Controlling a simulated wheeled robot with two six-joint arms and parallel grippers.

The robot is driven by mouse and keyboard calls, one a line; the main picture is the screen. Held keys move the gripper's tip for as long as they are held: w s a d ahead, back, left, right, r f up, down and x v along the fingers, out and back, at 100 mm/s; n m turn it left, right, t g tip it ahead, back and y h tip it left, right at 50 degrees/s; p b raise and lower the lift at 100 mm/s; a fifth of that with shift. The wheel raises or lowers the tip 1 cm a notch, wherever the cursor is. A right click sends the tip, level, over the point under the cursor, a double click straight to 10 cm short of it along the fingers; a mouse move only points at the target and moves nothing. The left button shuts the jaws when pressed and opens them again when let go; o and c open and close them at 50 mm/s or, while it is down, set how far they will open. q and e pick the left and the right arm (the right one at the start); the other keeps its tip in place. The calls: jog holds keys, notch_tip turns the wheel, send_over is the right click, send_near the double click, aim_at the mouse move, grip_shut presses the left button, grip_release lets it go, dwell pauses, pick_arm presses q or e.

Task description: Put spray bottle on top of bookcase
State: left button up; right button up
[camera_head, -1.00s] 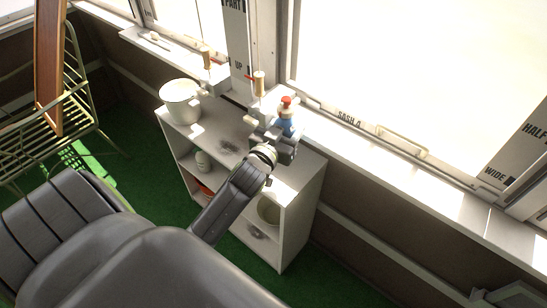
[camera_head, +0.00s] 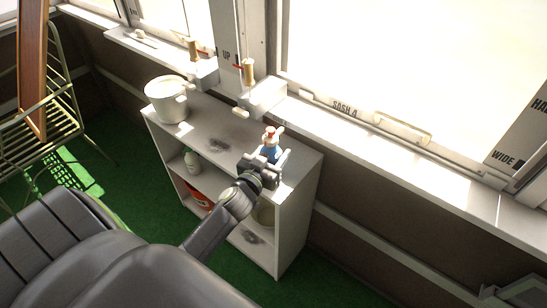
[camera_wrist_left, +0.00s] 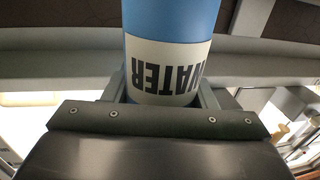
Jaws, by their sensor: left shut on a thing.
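The spray bottle (camera_head: 269,151) is blue with a red and white top. It stands roughly upright at the bookcase's top, toward the right end. My left gripper (camera_head: 271,166) is shut on it. In the left wrist view the blue bottle (camera_wrist_left: 168,60) fills the middle, with a white label reading WATER upside down between the fingers. The white bookcase (camera_head: 302,165) stands below the window sill. I cannot tell whether the bottle's base touches the bookcase top. My right gripper is not in view.
A white pot (camera_head: 167,100) stands on the left end of the bookcase top. Lower shelves hold a pale bottle (camera_head: 192,161) and a red item (camera_head: 199,199). The window sill (camera_head: 400,150) runs behind. A green metal chair (camera_head: 62,125) stands at left.

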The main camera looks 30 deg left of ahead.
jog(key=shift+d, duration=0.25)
pick_arm(q)
jog(key=shift+f, duration=0.1)
jog(key=o, duration=0.7)
jog(key=shift+f, duration=0.15)
jog(key=o, duration=0.4)
jog(key=shift+o, duration=0.2)
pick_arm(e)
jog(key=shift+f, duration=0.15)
pick_arm(q)
jog(key=shift+r, duration=0.2)
jog(key=shift+s, duration=0.2)
jog(key=s+d+b, duration=0.1)
jog(key=s, duration=1)
jog(key=shift+s+b, duration=0.3)
jog(key=shift+b, duration=0.05)
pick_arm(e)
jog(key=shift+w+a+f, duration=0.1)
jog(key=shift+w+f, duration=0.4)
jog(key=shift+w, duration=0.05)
